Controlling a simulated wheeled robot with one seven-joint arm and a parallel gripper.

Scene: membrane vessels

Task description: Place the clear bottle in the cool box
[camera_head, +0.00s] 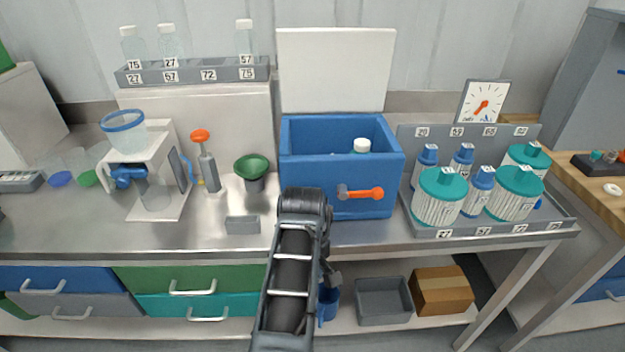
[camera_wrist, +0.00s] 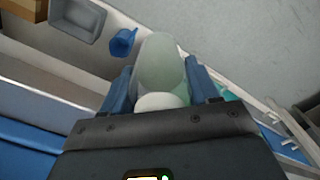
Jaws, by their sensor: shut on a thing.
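In the wrist view my gripper (camera_wrist: 160,84) is shut on a clear bottle (camera_wrist: 160,62), its blue fingers on either side. The bottle's white cap (camera_wrist: 160,101) is nearest the palm and its body points away, over the floor. In the head view my arm hides most of the gripper and the bottle, in front of the bench edge. The blue cool box (camera_head: 342,172) stands on the bench with its white lid (camera_head: 335,70) raised. A white-capped bottle (camera_head: 361,146) stands inside it, toward the right; the rest of the interior looks free.
An orange-ended handle (camera_head: 365,193) juts from the box's front. A rack (camera_head: 437,231) of teal-lidded jars and blue-capped bottles stands right. A green funnel (camera_head: 252,167) and small grey block (camera_head: 243,225) are left. Clear bottles stand on a back shelf (camera_head: 193,72). A blue jug (camera_head: 327,306) is below.

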